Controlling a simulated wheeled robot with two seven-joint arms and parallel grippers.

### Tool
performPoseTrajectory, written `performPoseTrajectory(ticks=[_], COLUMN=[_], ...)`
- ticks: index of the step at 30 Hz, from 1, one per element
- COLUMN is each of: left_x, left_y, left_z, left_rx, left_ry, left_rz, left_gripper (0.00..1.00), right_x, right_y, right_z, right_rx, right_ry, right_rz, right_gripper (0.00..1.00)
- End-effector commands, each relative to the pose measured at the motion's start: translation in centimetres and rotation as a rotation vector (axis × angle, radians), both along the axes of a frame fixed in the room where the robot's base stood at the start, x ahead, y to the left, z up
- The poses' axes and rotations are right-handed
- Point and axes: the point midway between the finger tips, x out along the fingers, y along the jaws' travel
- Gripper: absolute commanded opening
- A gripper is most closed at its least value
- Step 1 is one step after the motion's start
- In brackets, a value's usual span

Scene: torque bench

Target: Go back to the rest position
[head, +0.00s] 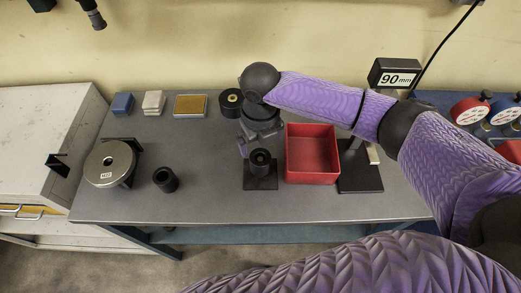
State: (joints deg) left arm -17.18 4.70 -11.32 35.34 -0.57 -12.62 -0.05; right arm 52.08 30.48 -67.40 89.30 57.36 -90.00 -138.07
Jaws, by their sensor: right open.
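My right arm reaches in from the right, and its right gripper (254,147) points down at the middle of the bench. It is open, close behind and above a black hollow cylinder (261,162) that stands on a small dark base plate (261,183). One finger shows at the left; the wrist hides part of the jaws, so I cannot tell whether they touch the cylinder. My left gripper is not in view.
On the grey bench (215,207) stand a red tray (312,178), apparently empty, a second black cylinder (166,181), a round metal disc (110,164) and a 90 mm display (395,76) on a stand. Blocks line the back. The front left middle is clear.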

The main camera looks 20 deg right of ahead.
Motion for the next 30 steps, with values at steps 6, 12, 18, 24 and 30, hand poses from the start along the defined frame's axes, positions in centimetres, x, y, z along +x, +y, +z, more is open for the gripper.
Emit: performPoseTrajectory(ticks=[6,12,18,24,30], left_x=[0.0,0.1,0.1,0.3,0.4], left_y=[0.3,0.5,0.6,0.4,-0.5], left_z=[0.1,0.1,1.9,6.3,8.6], left_rx=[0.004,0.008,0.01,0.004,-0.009], left_ry=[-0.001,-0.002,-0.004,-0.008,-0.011], left_rz=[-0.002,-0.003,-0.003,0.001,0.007], left_gripper=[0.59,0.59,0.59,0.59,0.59], right_x=[0.0,0.0,0.0,0.0,0.0], right_y=[0.0,0.0,0.0,0.0,0.0], right_z=[1.0,1.0,2.8,7.4,9.8], right_rx=[0.0,0.0,0.0,0.0,0.001], right_ry=[0.0,0.0,-0.002,-0.007,-0.009], right_rz=[0.001,0.001,0.001,0.001,0.001], right_gripper=[1.0,1.0,1.0,1.0,1.0])
